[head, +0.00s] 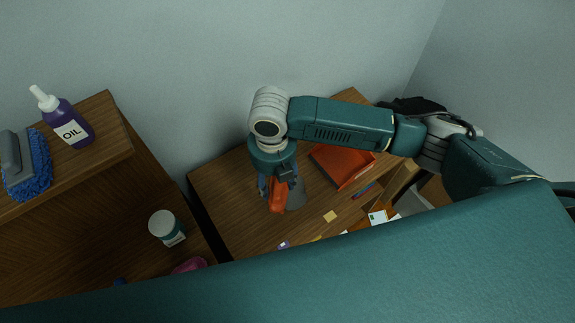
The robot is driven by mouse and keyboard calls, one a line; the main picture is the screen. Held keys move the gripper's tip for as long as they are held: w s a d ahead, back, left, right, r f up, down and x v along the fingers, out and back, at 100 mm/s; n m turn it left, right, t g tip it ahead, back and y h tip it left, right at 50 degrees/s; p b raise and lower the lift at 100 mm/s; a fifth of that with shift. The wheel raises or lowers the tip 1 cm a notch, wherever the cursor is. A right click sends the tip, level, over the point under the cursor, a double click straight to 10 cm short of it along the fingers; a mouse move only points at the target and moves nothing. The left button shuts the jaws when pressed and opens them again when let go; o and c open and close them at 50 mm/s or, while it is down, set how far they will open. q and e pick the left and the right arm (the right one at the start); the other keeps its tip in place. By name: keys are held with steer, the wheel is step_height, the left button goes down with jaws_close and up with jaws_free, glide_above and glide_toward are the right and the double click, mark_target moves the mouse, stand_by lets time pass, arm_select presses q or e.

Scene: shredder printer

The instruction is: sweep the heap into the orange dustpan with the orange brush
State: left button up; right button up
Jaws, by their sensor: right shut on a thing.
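The orange dustpan (343,166) lies on the wooden desk, partly behind my right arm. My right gripper (278,184) points down over the desk, to the left of the dustpan. It is shut on the orange brush (277,198), whose lower end is close to the desk top; I cannot tell whether it touches. A grey patch (296,197) shows just right of the brush, partly covered by the gripper; I cannot tell if it is the heap. My left gripper is out of view.
Papers, cards and pens lie on the desk (235,190) front right, partly hidden by my body. A white-lidded jar (166,228) stands lower down.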

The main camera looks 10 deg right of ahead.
steer(key=shift+s+a+f+n+p, duration=0.2)
steer(key=shift+a+f+n, duration=0.35)
steer(key=shift+n, duration=0.85)
steer(key=shift+s+a+f+n+p, duration=0.1)
steer(key=shift+a+f+n+p, duration=0.25)
steer(key=shift+n, duration=1.05)
steer(key=shift+s+a+f+n+p, duration=0.15)
steer(key=shift+a+f+n, duration=0.5)
steer(key=shift+n, duration=0.75)
steer(key=shift+d, duration=0.15)
